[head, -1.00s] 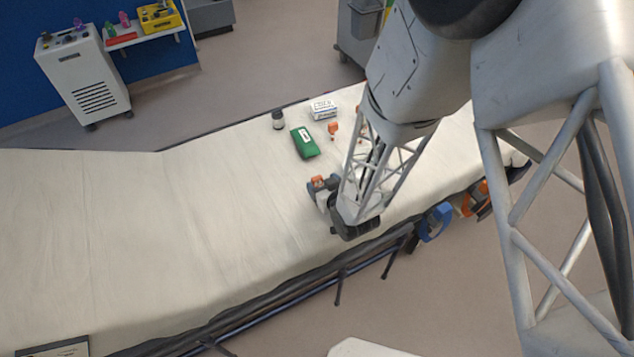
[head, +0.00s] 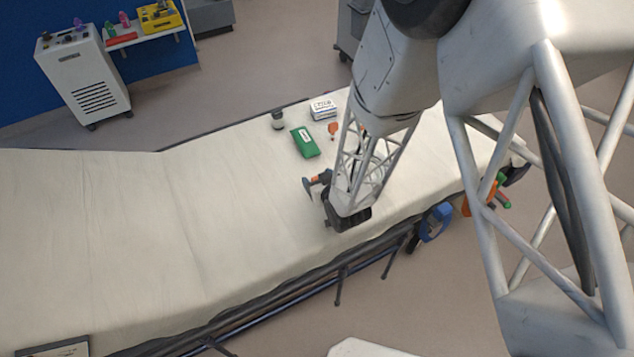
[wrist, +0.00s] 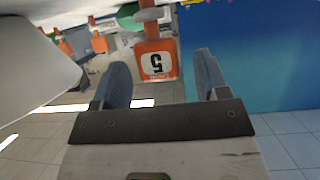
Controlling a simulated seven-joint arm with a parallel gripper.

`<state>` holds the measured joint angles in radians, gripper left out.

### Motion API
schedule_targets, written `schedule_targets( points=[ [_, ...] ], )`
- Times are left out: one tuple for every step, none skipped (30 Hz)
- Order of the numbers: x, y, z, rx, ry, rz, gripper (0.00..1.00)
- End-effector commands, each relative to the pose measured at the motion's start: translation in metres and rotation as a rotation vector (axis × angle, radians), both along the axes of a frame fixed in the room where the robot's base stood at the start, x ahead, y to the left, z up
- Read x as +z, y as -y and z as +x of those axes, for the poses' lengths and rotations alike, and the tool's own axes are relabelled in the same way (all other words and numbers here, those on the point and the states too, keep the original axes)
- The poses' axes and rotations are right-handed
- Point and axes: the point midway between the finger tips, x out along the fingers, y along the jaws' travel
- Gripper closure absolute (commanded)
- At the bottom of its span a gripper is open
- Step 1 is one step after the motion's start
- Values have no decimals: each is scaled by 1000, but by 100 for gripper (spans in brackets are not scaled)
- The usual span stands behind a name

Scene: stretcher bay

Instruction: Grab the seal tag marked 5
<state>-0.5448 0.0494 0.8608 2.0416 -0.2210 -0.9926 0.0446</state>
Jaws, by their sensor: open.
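The orange seal tag marked 5 (wrist: 157,60) shows in the wrist view with a white label and black numeral. It appears between the two grey fingers of my gripper (wrist: 161,62), with gaps to both sides; I cannot tell its depth relative to the fingertips. My gripper is open and holds nothing. In the head view my gripper (head: 312,186) is low over the stretcher's near side, with a small orange patch beside a finger. The arm hides much of that area, and no numeral is readable there.
On the white stretcher (head: 130,230) lie a green pouch (head: 305,142), a dark-and-white bottle (head: 278,121) and a white box (head: 323,108). Another orange piece (head: 333,130) is near the arm. The stretcher's left part is mostly clear. Other orange tags (wrist: 99,44) appear left in the wrist view.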

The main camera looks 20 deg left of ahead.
Motion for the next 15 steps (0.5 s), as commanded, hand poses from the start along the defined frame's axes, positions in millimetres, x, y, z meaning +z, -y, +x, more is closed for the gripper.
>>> schedule_targets(
  points=[
    [0,0,0,0,0,0,32],
    [0,0,0,0,0,0,32],
    [0,0,0,0,0,0,32],
    [0,0,0,0,0,0,36],
    [0,0,0,0,0,0,41],
    [0,0,0,0,0,0,47],
    [0,0,0,0,0,0,52],
    [0,0,0,0,0,0,56],
    [0,0,0,0,0,0,63],
    [0,0,0,0,0,0,67],
    [0,0,0,0,0,0,72],
    [0,0,0,0,0,0,78],
    [0,0,0,0,0,0,82],
    [0,0,0,0,0,0,85],
    [0,0,0,0,0,0,88]
  ],
)
